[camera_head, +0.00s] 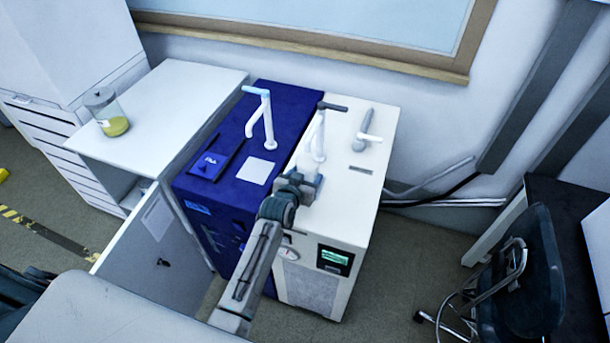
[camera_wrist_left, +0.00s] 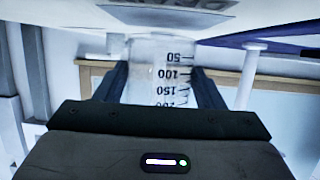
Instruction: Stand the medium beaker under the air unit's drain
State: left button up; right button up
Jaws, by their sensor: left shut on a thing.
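My left gripper (camera_head: 297,182) is shut on a clear beaker (camera_head: 310,185), held over the front of the white unit's top (camera_head: 350,185). In the left wrist view the beaker (camera_wrist_left: 160,75) sits between both fingers, with black marks from 50 to 200. It looks empty. A white spout (camera_head: 319,135) rises from the white unit just behind the beaker. Another white spout (camera_head: 266,115) stands on the blue unit (camera_head: 225,175) to the left. I cannot tell whether the beaker touches the top, nor read which unit is the air unit. My right gripper is out of view.
A grey tap with a white handle (camera_head: 366,134) stands at the right of the white top. A jar with yellow contents (camera_head: 115,124) stands on the white cabinet (camera_head: 175,95) at left. A cabinet door (camera_head: 145,245) hangs open. A dark chair (camera_head: 525,270) is at right.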

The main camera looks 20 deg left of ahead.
pick_arm(q)
jog(key=shift+f, duration=0.3)
jog(key=o, duration=1.1)
jog(key=shift+r, duration=0.6)
jog(key=shift+s, duration=0.4)
jog(key=b+v, duration=0.2)
jog(key=v, duration=0.9)
jog(key=shift+s+r, duration=0.1)
jog(key=shift+r, duration=0.1)
